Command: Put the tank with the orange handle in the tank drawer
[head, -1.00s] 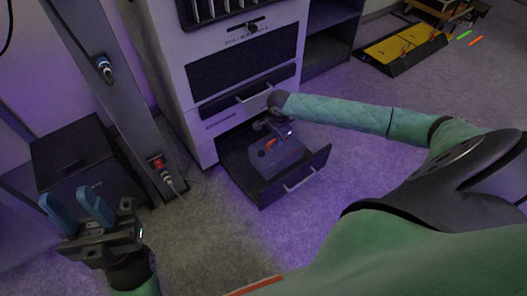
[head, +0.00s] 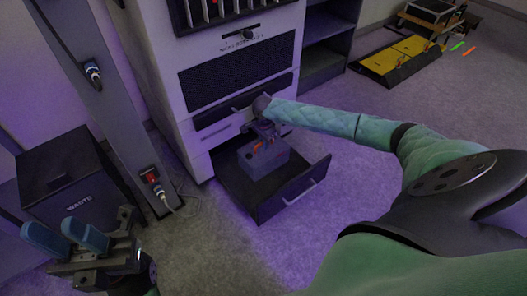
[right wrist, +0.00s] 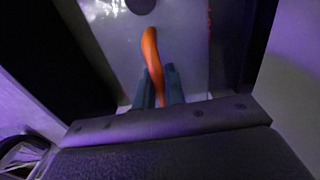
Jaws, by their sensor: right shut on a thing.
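The grey tank (head: 264,160) with the orange handle shows in the head view over the rear part of the open tank drawer (head: 290,198). I cannot tell whether its base touches the drawer floor. My right gripper (head: 265,135) comes from above and is shut on the orange handle. In the right wrist view the orange handle (right wrist: 151,50) runs between the two fingers of my right gripper (right wrist: 160,88), with the pale tank top (right wrist: 185,40) beyond. My left gripper (head: 67,236) is open and empty at the lower left, its blue fingers apart.
The drawer belongs to a tall white cabinet (head: 160,60) with a second handle above. A black waste bin (head: 70,180) and a grey post (head: 85,80) with cable plugs stand left. The carpet before the drawer is clear.

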